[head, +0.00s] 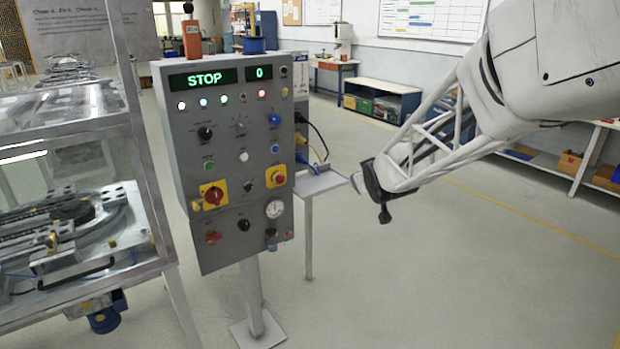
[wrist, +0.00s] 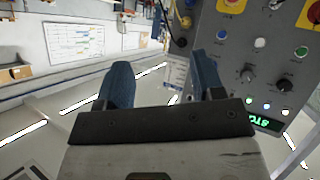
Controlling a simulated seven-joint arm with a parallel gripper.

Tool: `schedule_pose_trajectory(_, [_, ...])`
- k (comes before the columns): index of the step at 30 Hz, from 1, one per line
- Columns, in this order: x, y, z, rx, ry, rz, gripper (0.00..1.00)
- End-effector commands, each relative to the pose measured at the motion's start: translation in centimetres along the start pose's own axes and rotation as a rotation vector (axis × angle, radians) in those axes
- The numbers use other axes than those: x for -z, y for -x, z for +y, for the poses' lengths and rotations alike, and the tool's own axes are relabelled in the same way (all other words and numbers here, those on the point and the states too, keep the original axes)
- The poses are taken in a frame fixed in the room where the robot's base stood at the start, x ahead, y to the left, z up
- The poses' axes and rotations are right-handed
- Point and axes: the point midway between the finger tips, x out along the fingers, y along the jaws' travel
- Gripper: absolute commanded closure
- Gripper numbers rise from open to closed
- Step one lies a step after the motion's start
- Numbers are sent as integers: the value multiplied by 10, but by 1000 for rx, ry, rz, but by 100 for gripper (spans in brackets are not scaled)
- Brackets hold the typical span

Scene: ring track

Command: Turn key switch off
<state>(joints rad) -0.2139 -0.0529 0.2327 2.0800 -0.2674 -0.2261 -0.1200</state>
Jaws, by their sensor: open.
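The grey control panel (head: 226,140) stands on a post in the head view, with a green STOP display (head: 204,78), lamps, knobs and buttons. Several small dark knobs, such as one at the upper left (head: 205,133) and one in the centre (head: 249,186), are on its face; I cannot tell which is the key switch. My gripper (head: 370,199) is to the right of the panel, apart from it. In the wrist view my gripper (wrist: 159,62) has two blue fingers spread with nothing between them, and the panel (wrist: 235,55) shows upside down at the right.
A red-and-yellow switch (head: 214,195) and a red-and-yellow button (head: 276,176) are on the panel's lower half. A small side shelf (head: 320,183) with cables stands right of the panel. A framed machine (head: 75,190) is on the left. The floor at right is clear.

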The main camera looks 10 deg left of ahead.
Motion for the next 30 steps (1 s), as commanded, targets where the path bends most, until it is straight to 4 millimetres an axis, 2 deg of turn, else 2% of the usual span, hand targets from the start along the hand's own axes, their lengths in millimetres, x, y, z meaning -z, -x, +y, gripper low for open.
schedule_pose_trajectory(1, [4, -16, -7, 10, 16, 30, 38])
schedule_pose_trajectory(3, [12, -36, -16, 22, 39, 76, 38])
schedule_pose_trajectory(8, [27, -77, -39, 49, 86, 186, 38])
schedule_pose_trajectory(15, [44, -135, -81, 96, 146, 353, 38])
schedule_pose_trajectory(24, [52, -197, -144, 162, 202, 563, 38])
schedule_pose_trajectory(30, [48, -231, -191, 210, 225, 705, 38])
